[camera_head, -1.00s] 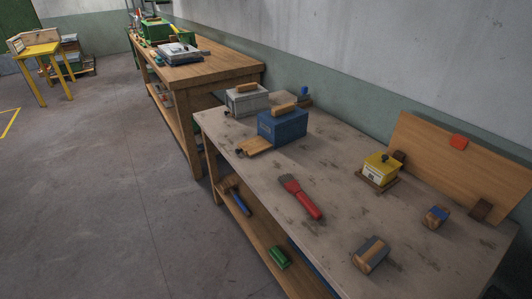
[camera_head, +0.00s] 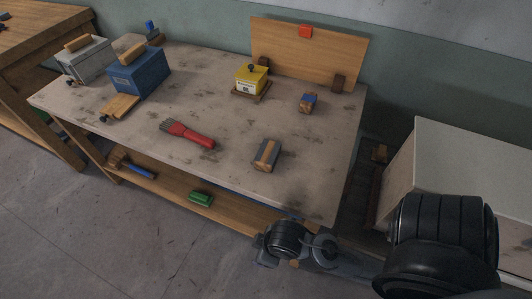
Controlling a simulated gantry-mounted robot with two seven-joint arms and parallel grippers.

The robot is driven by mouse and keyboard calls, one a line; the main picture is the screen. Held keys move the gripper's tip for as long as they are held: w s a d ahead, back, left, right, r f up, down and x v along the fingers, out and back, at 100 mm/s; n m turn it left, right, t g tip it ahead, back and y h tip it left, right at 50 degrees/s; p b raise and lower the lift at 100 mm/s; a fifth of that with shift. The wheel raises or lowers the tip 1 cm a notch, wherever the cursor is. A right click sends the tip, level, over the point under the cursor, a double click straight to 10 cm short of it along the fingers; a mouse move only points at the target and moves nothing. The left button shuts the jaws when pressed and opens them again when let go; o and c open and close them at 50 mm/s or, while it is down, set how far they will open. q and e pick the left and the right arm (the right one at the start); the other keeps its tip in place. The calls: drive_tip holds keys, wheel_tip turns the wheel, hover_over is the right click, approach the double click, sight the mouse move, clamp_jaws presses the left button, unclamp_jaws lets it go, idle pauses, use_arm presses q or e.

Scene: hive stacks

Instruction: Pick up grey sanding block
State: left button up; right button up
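The grey sanding block (camera_head: 267,154) lies on the worn tabletop near its front right part, with a wood-coloured band along its top. Nothing touches it. Dark links of my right arm show at the lower right, in front of and below the table's right end, apart from the block. No fingertips of my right gripper can be made out. My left gripper is not in view.
On the worn table (camera_head: 225,83) are a red-handled brush (camera_head: 188,132), a small blue-and-wood block (camera_head: 308,102), a yellow box (camera_head: 251,78), a blue box (camera_head: 139,70) and a grey box (camera_head: 86,58). A green block (camera_head: 201,199) lies on the lower shelf. A pale cabinet (camera_head: 453,162) stands right.

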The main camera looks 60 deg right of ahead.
idle(0.4)
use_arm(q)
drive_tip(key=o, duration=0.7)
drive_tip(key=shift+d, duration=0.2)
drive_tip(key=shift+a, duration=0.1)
